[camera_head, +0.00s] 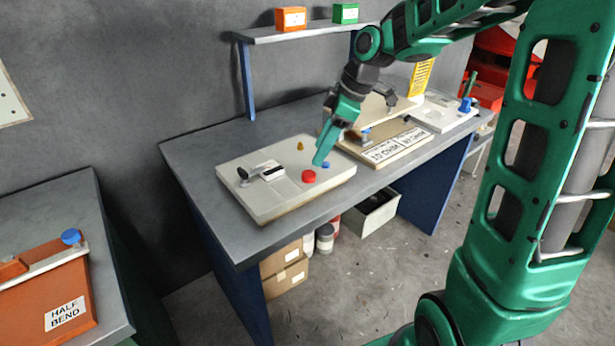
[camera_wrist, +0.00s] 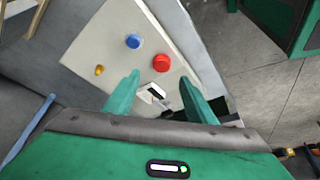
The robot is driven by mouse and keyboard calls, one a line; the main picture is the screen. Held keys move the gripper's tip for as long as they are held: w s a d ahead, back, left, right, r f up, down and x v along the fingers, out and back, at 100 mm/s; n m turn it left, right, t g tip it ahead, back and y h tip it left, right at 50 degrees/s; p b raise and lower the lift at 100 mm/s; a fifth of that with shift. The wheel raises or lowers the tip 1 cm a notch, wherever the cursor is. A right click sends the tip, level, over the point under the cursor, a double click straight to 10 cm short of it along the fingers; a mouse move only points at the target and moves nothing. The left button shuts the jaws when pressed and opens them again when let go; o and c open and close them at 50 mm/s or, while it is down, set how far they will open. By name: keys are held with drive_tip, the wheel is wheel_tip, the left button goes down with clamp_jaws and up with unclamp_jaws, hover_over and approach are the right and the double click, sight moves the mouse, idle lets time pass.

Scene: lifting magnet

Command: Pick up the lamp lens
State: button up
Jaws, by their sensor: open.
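A small amber knob-like piece, which looks like the lamp lens (camera_head: 299,146), stands upright on the pale control panel (camera_head: 257,211) on the grey bench. It also shows in the wrist view (camera_wrist: 99,70), left of my fingers and apart from them. My gripper (camera_head: 319,163) is above the panel, to the right of the amber piece in the head view. In the wrist view its two green fingers (camera_wrist: 161,78) are spread with nothing held between them. The panel's small display (camera_wrist: 154,93) shows in the gap below.
The panel also carries a red button (camera_head: 308,176), a blue button (camera_wrist: 133,41) and a lever (camera_head: 243,177). A lettered board (camera_head: 383,152) lies to the right. A shelf (camera_head: 300,33) with an orange and a green box stands behind. The bench's left end is bare.

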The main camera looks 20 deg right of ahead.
sight(308, 173)
drive_tip(key=shift+x, duration=3.65)
drive_tip(key=shift+s, duration=0.1)
drive_tip(key=c, duration=1.1)
